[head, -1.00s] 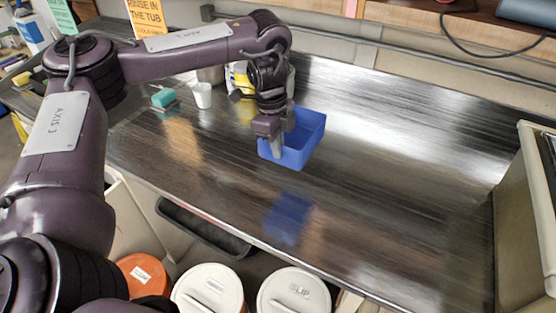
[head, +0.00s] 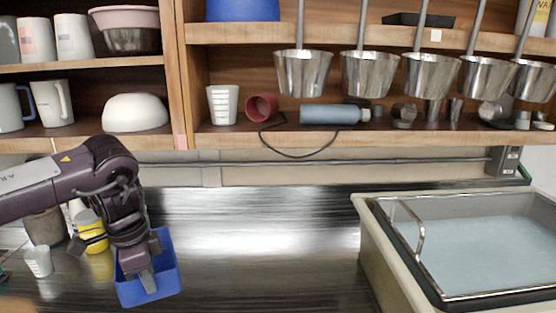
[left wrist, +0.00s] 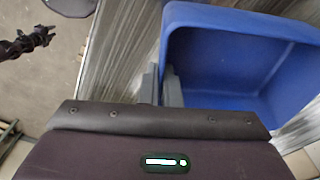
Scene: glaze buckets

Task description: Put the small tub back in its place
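The small blue tub (head: 168,262) is at the lower left of the head view, over the dark shiny worktop. My left gripper (head: 146,281) is at its near left wall, fingers pointing down. In the left wrist view the tub (left wrist: 240,65) fills the upper right. There the left fingers (left wrist: 162,85) straddle the tub's wall and look closed on it. Whether the tub touches the worktop is unclear. A dark jointed thing (left wrist: 22,43) over the floor at the left of the wrist view may be my right gripper; its fingers are too small to judge.
A water-filled basin (head: 365,210) stands at the right. Shelves (head: 230,141) above the worktop (head: 270,250) hold cups, a blue bottle (head: 328,114) and bowls; several metal dippers (head: 302,75) hang there. A yellow container (head: 92,232) and white cup (head: 38,262) stand left of the tub. The middle worktop is clear.

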